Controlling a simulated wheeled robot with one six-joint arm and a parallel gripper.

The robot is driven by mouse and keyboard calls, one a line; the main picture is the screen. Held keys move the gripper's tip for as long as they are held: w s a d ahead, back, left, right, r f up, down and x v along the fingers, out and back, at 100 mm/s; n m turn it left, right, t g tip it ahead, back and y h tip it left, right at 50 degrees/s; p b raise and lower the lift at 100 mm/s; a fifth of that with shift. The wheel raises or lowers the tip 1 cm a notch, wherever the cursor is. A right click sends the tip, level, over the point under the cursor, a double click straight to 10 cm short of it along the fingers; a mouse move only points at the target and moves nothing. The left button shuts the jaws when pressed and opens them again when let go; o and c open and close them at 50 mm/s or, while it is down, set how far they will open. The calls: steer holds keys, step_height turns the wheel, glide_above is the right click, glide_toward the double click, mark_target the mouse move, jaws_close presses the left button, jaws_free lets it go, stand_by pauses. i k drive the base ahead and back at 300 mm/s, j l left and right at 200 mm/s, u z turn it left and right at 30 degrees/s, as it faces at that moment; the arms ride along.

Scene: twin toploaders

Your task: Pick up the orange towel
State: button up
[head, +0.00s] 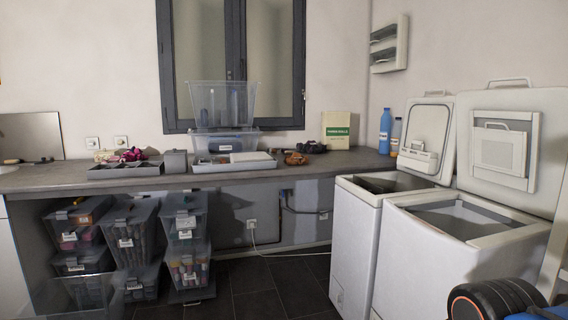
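A small crumpled orange-brown item (295,158) lies on the grey countertop (345,164) below the right part of the window. It may be the orange towel, but it is too small to tell for sure. No other orange cloth shows clearly. My gripper is not in view.
Two white toploaders stand at the right with lids raised, a narrow one (352,245) and a wider one (415,265). Clear bins (222,105), a dark object (312,147), a green-white box (336,130) and a blue bottle (385,132) stand on the counter. Dark floor (275,285) is clear.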

mark_target(296, 158)
steer(key=i+j+z, duration=0.15)
steer(key=i+j, duration=0.8)
steer(key=j, duration=0.1)
